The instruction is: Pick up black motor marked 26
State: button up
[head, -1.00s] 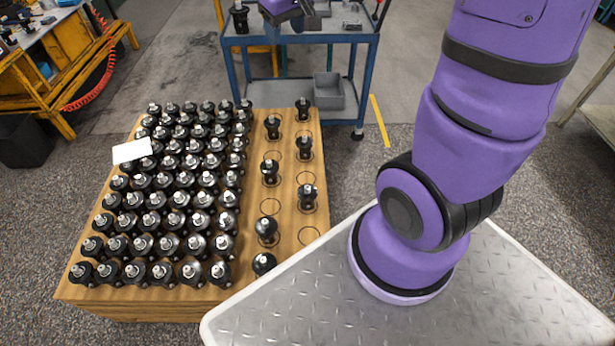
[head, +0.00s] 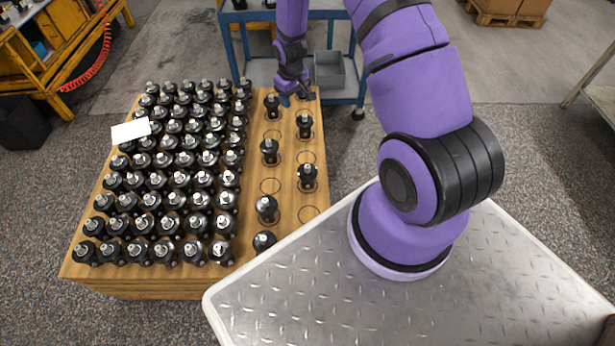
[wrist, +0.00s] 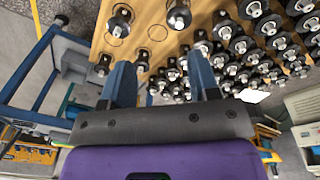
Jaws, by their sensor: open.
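Many black motors with silver shafts stand upright on a wooden-topped table. Their markings are too small to read, so I cannot tell which is number 26. A spaced group stands on the right side, including a rear motor (head: 272,104), one to its right (head: 304,125) and one nearer (head: 269,150). My gripper (head: 293,98) is above the table's rear right part, pointing down, and partly hides the far corner. In the wrist view my gripper (wrist: 162,75) is open and empty. A motor (wrist: 141,62) shows between its fingers, and another (wrist: 103,65) is left of the left finger.
Dense rows of motors (head: 170,159) fill the table's left and middle. Empty drawn circles (head: 270,186) lie between the spaced motors. A white card (head: 131,131) rests at the left edge. A blue cart with a grey bin (head: 329,70) stands behind. A metal plate surface (head: 330,290) is in front.

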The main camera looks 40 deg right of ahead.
jog(key=g, duration=0.1)
send_over(307, 166)
jog(key=shift+n+y, duration=0.3)
notch_tip(307, 166, down, 22)
jog(key=shift+s+r, duration=0.1)
jog(key=shift+f, duration=5.1)
grip_shut()
